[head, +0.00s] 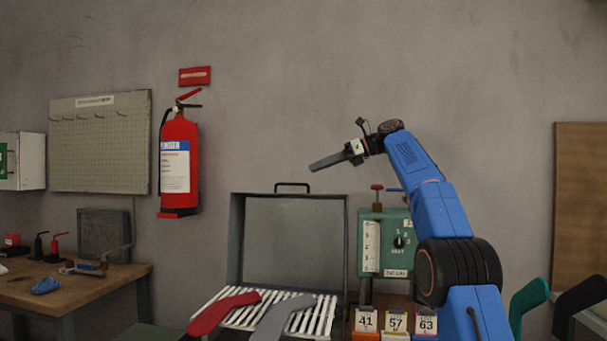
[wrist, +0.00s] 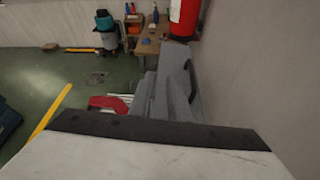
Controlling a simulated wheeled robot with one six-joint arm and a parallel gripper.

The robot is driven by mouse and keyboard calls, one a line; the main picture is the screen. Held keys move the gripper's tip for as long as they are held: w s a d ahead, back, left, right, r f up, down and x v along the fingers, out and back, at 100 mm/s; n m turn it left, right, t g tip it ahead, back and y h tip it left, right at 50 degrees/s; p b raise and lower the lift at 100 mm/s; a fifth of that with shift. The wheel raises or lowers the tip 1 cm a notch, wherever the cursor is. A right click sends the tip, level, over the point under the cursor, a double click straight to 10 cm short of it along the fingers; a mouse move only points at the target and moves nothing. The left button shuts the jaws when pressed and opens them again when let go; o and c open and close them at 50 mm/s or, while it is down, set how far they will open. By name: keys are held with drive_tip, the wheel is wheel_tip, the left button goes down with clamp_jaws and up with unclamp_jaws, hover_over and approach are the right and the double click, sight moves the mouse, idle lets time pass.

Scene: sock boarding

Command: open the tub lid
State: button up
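The grey lid (head: 295,240) stands upright at the back of the tub, its inner face toward the head camera. Its dark handle (head: 293,184) is at the top edge. In the wrist view the lid (wrist: 174,70) is seen from above and the side. A red sock (head: 224,311) and a grey sock (head: 283,318) lie on white slats (head: 240,296) in front of it. My gripper (head: 312,167) is raised in the air, above and right of the handle in the picture, pointing left. Its fingers look like one dark bar from the side, so their opening is hidden.
A green machine (head: 387,248) with a dial stands right of the lid, with numbered boxes (head: 396,321) below. A red fire extinguisher (head: 178,160) hangs on the wall at left. A wooden bench (head: 95,291) is further left. The wall space around my gripper is clear.

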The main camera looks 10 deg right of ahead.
sight(294, 184)
drive_tip(key=shift+v, duration=2.35)
drive_tip(key=shift+o, duration=1.3)
drive_tip(key=a+r+n+t+h, duration=0.2)
drive_tip(key=a+n+t, duration=0.1)
drive_tip(key=a+t, duration=0.25)
drive_tip(key=s+d+f+n+t+h, duration=0.2)
drive_tip(key=s+f+n+t+h, duration=0.2)
drive_tip(key=s+f+h, duration=0.15)
drive_tip(key=shift+y, duration=0.45)
drive_tip(key=x, duration=1.7)
drive_tip(key=shift+r, duration=0.1)
